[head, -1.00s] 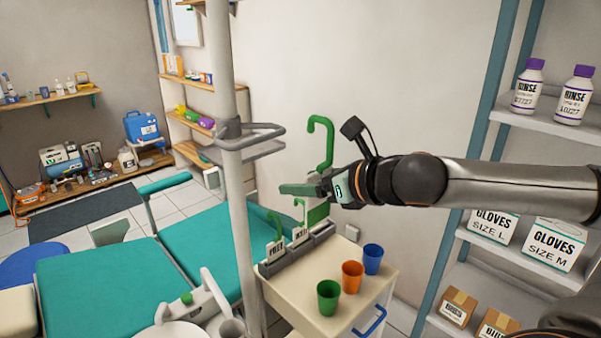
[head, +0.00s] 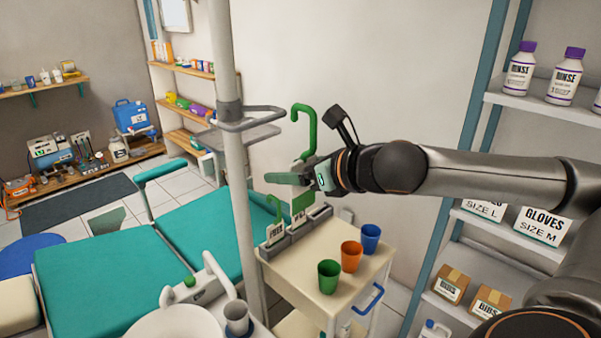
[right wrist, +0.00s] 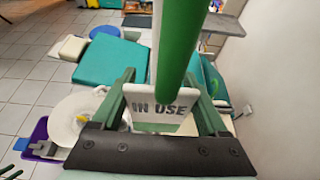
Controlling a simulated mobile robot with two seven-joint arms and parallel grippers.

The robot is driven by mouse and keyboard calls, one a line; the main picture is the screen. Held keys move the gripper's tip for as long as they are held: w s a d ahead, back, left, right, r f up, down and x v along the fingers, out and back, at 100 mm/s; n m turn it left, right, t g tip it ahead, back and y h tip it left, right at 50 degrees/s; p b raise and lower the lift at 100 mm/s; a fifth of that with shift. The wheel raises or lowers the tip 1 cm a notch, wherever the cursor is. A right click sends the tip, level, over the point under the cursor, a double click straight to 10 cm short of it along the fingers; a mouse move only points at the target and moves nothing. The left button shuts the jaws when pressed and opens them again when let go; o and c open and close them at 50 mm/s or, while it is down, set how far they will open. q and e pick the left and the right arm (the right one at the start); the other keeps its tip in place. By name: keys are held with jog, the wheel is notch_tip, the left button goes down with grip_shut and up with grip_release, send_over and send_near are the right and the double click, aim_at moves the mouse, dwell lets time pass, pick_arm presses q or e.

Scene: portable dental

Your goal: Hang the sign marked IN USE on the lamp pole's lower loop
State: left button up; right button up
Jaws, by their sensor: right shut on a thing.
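The IN USE sign is a white plate (right wrist: 160,108) with a tall green hook (head: 305,128). My right gripper (head: 290,190) is shut on it, with green fingers on both sides of the plate in the right wrist view (right wrist: 162,100). The sign is held upright in the air, hook uppermost, above the cart. The lamp pole (head: 238,170) is pale and vertical, left of the gripper. Its grey loop (head: 265,122) sticks out to the right, apart from the hook in the picture.
Below the gripper, a cart (head: 328,275) carries a grey rack (head: 283,243) with another green-hooked sign (head: 274,232) and green, orange and blue cups. A teal chair (head: 110,265) lies left of the pole. Shelves with bottles (head: 519,70) stand right.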

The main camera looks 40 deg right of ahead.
pick_arm(q)
jog(key=shift+w+d+f+b, duration=0.35)
jog(key=shift+d+f+b, duration=0.25)
jog(key=shift+b, duration=0.5)
pick_arm(e)
jog(key=r+x, duration=0.1)
jog(key=x, duration=0.9)
jog(key=shift+w, duration=0.5)
jog(key=o, duration=1.2)
pick_arm(q)
jog(key=shift+s+a, duration=0.1)
pick_arm(e)
jog(key=shift+o, duration=0.2)
pick_arm(q)
jog(key=shift+s+f, duration=0.1)
pick_arm(e)
jog(key=shift+s, duration=0.1)
